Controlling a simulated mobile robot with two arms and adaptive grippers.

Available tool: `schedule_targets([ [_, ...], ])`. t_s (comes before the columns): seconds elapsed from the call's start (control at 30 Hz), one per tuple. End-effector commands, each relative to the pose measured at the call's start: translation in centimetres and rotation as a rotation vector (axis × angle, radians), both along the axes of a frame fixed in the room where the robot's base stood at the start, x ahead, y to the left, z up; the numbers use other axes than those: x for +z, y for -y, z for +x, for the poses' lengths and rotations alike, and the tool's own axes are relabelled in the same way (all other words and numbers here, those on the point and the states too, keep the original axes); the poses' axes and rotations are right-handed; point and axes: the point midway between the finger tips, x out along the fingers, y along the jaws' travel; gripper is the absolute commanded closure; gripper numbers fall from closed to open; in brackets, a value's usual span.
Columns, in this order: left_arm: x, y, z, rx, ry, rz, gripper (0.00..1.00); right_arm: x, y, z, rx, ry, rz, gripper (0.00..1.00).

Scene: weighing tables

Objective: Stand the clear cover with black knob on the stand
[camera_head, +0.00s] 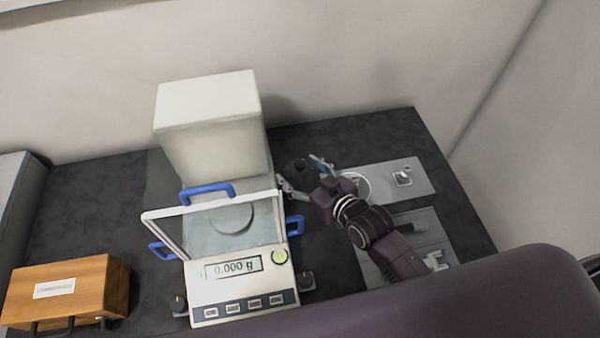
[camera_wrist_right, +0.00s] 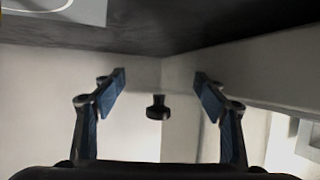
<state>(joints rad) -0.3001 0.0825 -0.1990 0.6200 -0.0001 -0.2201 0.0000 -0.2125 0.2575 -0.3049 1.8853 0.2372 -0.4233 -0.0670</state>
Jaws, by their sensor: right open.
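The black knob (camera_head: 299,165) of the clear cover shows beside the balance, on its right; the clear part cannot be made out. In the right wrist view the knob (camera_wrist_right: 157,107) lies between the two spread fingers, with a gap on each side. My right gripper (camera_head: 301,174) is open around the knob and not closed on it. A pale ring (camera_head: 367,186), perhaps the stand, lies on a light grey plate (camera_head: 385,170) to the right, partly hidden by my right arm. My left gripper is not in view.
The balance (camera_head: 200,288) reads 0.000 g and has blue handles; its tall pale housing (camera_head: 215,130) is close left of my right gripper. A small object (camera_head: 403,176) sits on the light plate. A second grey plate (camera_head: 432,222) lies nearer. A wooden box (camera_head: 65,288) is at left.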

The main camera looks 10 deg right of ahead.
Motion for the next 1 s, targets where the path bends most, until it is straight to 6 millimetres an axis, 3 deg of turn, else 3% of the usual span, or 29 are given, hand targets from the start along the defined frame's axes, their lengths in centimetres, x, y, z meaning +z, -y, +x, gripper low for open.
schedule_targets([
  [0.03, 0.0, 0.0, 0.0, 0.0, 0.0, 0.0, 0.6, 0.0, 0.0, 0.0, 0.0, 0.0, 0.0, 0.35],
  [0.33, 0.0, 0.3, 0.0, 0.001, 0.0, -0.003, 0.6, 0.0, 0.0, 0.0, -0.001, 0.001, 0.0, 0.68],
  [0.73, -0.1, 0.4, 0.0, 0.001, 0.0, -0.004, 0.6, 1.2, 0.0, 0.0, -0.001, 0.003, 0.001, 0.68],
  [0.87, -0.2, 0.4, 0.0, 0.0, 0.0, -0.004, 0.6, 3.1, 0.1, 0.0, 0.0, 0.005, 0.0, 0.68],
  [1.0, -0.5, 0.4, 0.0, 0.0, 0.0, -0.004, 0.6, 6.1, 0.0, 0.0, 0.0, 0.007, 0.001, 0.68],
])
